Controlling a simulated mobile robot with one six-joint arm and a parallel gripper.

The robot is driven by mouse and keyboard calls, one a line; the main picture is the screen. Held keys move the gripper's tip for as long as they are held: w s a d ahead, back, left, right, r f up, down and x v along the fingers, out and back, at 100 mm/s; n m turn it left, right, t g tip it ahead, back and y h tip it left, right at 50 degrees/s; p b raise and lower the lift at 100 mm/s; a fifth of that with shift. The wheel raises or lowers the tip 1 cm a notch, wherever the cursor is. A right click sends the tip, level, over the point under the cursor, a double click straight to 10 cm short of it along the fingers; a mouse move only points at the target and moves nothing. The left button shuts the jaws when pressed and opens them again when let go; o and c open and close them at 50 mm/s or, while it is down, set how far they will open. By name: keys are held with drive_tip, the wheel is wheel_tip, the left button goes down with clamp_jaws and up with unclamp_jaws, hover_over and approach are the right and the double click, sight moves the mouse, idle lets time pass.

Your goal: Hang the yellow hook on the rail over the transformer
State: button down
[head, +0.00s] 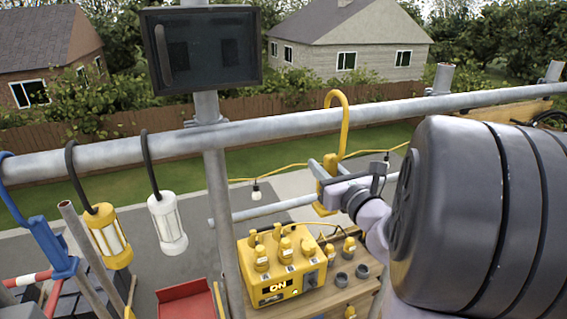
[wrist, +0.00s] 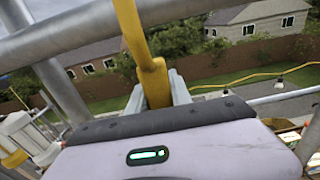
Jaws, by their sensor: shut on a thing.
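The yellow hook (head: 345,125) is upright, its shank passing in front of the upper grey rail (head: 285,127) and its bend above it. Its short tip reaches down toward the rail's far side; I cannot tell whether the bend touches the rail. My gripper (head: 325,178) is shut on the hook's thicker lower body, below the rail. In the wrist view the hook (wrist: 152,75) stands between my fingers (wrist: 158,92) and its shank crosses the rail (wrist: 105,35); its top is out of frame. The yellow transformer (head: 283,270) sits below and left of my gripper.
A yellow lamp (head: 108,235), a white lamp (head: 167,223) and a blue hook-like holder (head: 50,245) hang from the rail at left. An upright post (head: 220,200) carries a dark panel (head: 203,50). A lower rail (head: 270,208) runs behind my gripper. A yellow cable with bulbs stretches behind.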

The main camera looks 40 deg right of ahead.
drive_tip(key=w+d+f+b, duration=0.1)
drive_tip(key=w+f+b, duration=0.2)
drive_tip(key=w, duration=0.3)
drive_tip(key=shift+w+d+f, duration=0.35)
drive_tip(key=shift+w+f, duration=0.05)
drive_tip(key=shift+f, duration=0.4)
drive_tip(key=c, duration=1.1)
unclamp_jaws()
